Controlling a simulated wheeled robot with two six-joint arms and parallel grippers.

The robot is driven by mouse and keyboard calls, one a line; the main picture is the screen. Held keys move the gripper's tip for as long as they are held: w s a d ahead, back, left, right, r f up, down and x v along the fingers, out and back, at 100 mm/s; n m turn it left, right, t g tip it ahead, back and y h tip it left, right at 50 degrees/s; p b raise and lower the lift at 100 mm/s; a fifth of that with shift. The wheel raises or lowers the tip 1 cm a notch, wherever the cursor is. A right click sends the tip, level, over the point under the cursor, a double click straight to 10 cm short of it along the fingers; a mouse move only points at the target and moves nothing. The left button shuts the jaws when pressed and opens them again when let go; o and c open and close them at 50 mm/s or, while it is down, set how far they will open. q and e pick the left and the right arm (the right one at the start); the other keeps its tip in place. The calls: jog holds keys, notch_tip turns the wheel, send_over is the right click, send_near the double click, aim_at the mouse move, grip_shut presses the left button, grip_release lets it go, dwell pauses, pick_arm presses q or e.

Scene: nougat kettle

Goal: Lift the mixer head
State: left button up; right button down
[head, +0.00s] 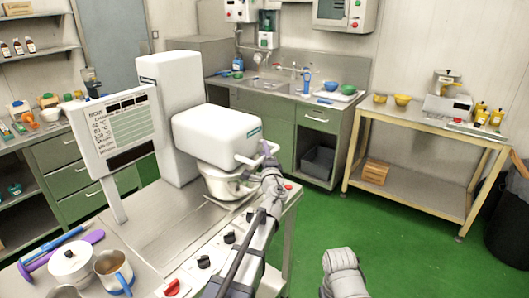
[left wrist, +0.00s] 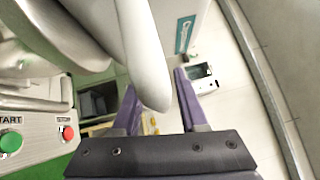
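The mixer head (head: 215,132) is a white rounded block on a white column (head: 170,115), and it sits level over the metal bowl (head: 228,184). A white handle (head: 245,160) sticks out from the head's front; it also shows in the left wrist view (left wrist: 146,55). My left gripper (head: 268,152) is at the handle's end. In the left wrist view the handle's rounded tip lies between the two purple fingers of my left gripper (left wrist: 157,103), with gaps visible on both sides. The fingers are open around it.
A control panel with a green button (left wrist: 11,141) and a red button (left wrist: 68,132) lies close by the bowl. A recipe board (head: 115,130), a white lidded pot (head: 72,262) and a metal jug (head: 113,268) stand at left.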

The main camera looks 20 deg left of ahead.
pick_arm(q)
grip_shut()
dwell(1.1)
